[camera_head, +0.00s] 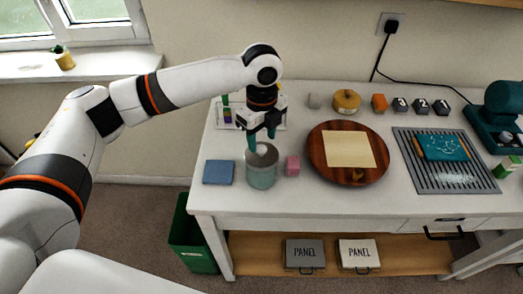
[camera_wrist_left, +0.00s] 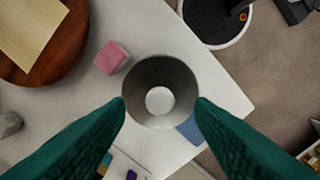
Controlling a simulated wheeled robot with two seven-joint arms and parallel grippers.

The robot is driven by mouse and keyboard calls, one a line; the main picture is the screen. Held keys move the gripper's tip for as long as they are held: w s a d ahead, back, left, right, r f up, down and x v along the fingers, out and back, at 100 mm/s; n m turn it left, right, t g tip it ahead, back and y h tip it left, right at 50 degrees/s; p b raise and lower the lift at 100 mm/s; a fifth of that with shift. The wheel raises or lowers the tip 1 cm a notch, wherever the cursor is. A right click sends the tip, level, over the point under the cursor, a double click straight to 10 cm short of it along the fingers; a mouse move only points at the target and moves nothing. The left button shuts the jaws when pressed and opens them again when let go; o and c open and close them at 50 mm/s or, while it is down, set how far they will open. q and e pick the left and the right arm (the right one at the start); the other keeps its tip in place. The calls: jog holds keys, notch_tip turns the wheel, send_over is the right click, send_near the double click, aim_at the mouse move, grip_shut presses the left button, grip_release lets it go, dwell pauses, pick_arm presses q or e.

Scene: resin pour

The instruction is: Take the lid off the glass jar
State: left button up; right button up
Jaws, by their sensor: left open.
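The glass jar (camera_head: 262,176) stands near the front left of the white table, with a pale teal tint. Its top is a round grey lid (camera_wrist_left: 138,83) with a lighter round knob (camera_wrist_left: 159,100) in the middle; in the head view the lid is partly hidden by the fingers. My left gripper (camera_head: 262,142) points down over the jar, open. In the left wrist view its teal fingertips (camera_wrist_left: 161,106) lie on either side of the lid's outline, with no clear contact. My right gripper is in neither view.
A blue square (camera_head: 219,172) lies left of the jar and a pink block (camera_head: 293,165) stands close on its right. A round wooden board (camera_head: 316,160) with a pale sheet is farther right. A green bin (camera_head: 190,235) stands on the floor by the table's left end.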

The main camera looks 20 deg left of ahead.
aim_at(261, 147)
pick_arm(q)
notch_tip(261, 147, down, 3)
jog(key=shift+a+f, duration=0.1)
jog(key=shift+c, duration=0.3)
jog(key=c, duration=1)
